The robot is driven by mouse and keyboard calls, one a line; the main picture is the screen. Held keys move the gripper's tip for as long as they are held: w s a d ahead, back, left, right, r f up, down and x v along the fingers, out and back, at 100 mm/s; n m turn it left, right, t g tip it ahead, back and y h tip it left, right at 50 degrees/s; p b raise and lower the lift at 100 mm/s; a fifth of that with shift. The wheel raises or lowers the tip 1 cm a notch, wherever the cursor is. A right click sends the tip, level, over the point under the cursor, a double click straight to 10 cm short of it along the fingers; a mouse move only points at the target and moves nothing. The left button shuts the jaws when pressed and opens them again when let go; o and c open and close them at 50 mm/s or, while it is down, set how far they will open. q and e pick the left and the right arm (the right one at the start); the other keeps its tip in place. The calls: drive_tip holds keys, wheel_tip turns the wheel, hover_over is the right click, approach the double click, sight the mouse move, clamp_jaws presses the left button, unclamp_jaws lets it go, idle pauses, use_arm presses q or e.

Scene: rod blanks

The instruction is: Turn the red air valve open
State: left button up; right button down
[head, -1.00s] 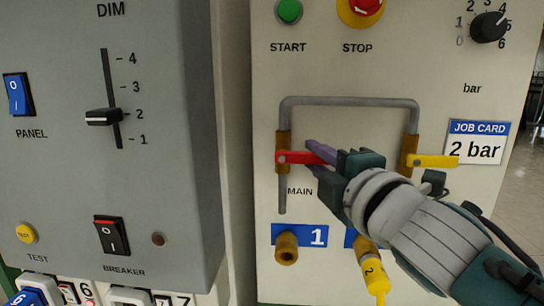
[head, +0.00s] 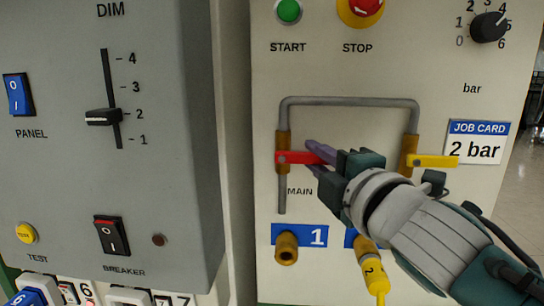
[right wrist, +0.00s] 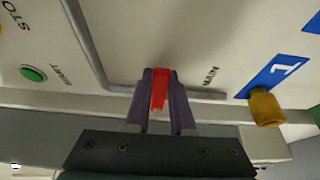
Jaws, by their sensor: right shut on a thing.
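The red air valve handle (head: 298,158) lies level across the left upright of the grey pipe, above the word MAIN. Its brass body (head: 283,145) sits on that pipe. My right gripper (head: 314,156) comes in from the lower right and is shut on the handle near its right end. In the right wrist view the red handle (right wrist: 160,90) lies between the two purple fingers of my right gripper (right wrist: 161,92). The fingers hide part of the handle in the head view. My left gripper is in neither view.
A yellow valve handle (head: 434,161) sticks out on the pipe's right side, close to my right arm. Below are a brass port (head: 286,247) at label 1 and a yellow plug (head: 374,277) marked 2. START and STOP buttons (head: 289,11) are above. A grey DIM panel (head: 165,80) stands left.

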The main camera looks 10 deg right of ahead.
drive_tip(key=shift+r, duration=0.1)
drive_tip(key=shift+r+n+p, duration=0.25)
drive_tip(key=shift+n+p, duration=0.05)
drive_tip(key=shift+p, duration=0.4)
drive_tip(key=r+n+g+p, duration=0.1)
drive_tip(key=n+p, duration=0.1)
drive_tip(key=p, duration=0.2)
drive_tip(key=a+r+n+g+h+p, duration=0.1)
drive_tip(key=n+p, duration=0.2)
drive_tip(key=p, duration=0.2)
drive_tip(key=a+r+n+g+h+p, duration=0.1)
drive_tip(key=r+n+p, duration=0.1)
drive_tip(key=p, duration=0.3)
drive_tip(key=shift+w+r+n+g, duration=0.1)
drive_tip(key=shift+w+n+g, duration=0.25)
drive_tip(key=shift+n, duration=0.15)
drive_tip(key=shift+a+r+n+h+p, duration=0.1)
drive_tip(key=shift+a+n+h+p, duration=0.2)
drive_tip(key=shift+n+h+p, duration=0.4)
drive_tip(key=shift+w+a+n+g+p, duration=0.15)
drive_tip(key=shift+a+n+g+p, duration=0.2)
drive_tip(key=shift+n+p, duration=0.15)
drive_tip(key=shift+w+a+r+n+h, duration=0.1)
drive_tip(key=shift+a+n+h, duration=0.35)
drive_tip(key=shift+n+h, duration=0.2)
drive_tip(key=shift+w+a+n+g+h, duration=0.1)
drive_tip(key=shift+a+n+g+h, duration=0.2)
drive_tip(key=shift+n+h, duration=0.2)
drive_tip(key=shift+n, duration=0.25)
